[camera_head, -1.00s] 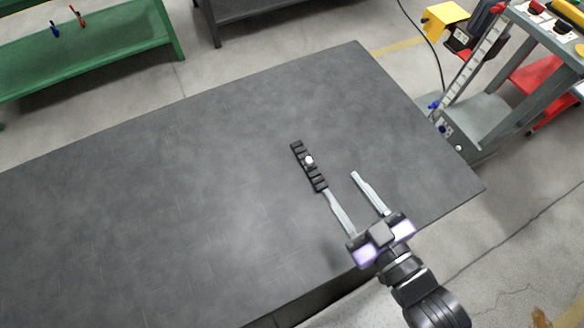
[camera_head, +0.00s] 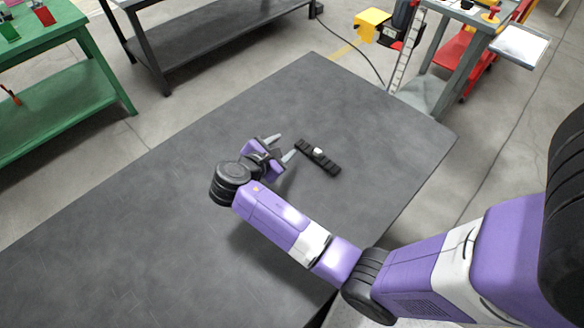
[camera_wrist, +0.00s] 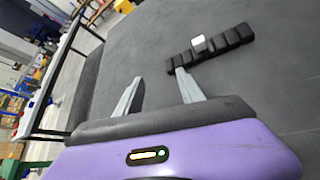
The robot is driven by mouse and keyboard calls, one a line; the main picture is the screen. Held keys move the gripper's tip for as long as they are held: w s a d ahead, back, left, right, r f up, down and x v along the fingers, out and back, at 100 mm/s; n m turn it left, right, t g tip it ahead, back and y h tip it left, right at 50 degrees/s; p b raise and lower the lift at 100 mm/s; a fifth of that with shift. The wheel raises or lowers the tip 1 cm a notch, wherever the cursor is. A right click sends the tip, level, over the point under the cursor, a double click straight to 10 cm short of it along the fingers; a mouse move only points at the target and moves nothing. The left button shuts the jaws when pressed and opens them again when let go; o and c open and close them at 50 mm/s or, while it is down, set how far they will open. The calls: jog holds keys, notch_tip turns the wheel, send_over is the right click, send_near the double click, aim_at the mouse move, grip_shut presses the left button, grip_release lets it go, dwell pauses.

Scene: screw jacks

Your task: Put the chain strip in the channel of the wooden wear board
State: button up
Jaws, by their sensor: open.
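The chain strip (camera_head: 325,163) is a short row of black links with a small white block (camera_head: 319,151) on its middle. It lies on the dark table, and it also shows in the wrist view (camera_wrist: 227,40) at the upper right. My gripper (camera_head: 285,148) is open and empty. It is just left of the strip's far end in the head view. In the wrist view one finger (camera_wrist: 188,86) points close to the strip's near end, and the other is well to the left; I cannot tell whether any touch. I see no wooden wear board.
The dark table (camera_head: 150,220) is otherwise bare, with free room left of and beyond my arm. A green bench (camera_head: 60,90) and a dark bench (camera_head: 215,40) stand behind it. A grey cart (camera_head: 450,65) stands past the far right corner.

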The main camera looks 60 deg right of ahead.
aim_at(316, 152)
jog(key=s+g, duration=0.1)
jog(key=s, duration=0.1)
jog(key=s+n+g, duration=0.1)
jog(key=s, duration=0.1)
jog(key=s+a+g, duration=0.1)
jog(key=s, duration=0.1)
jog(key=shift+n+g, duration=0.3)
jog(key=shift+n, duration=0.1)
jog(key=shift+p+x, duration=0.45)
jog(key=shift+x, duration=3.45)
grip_shut()
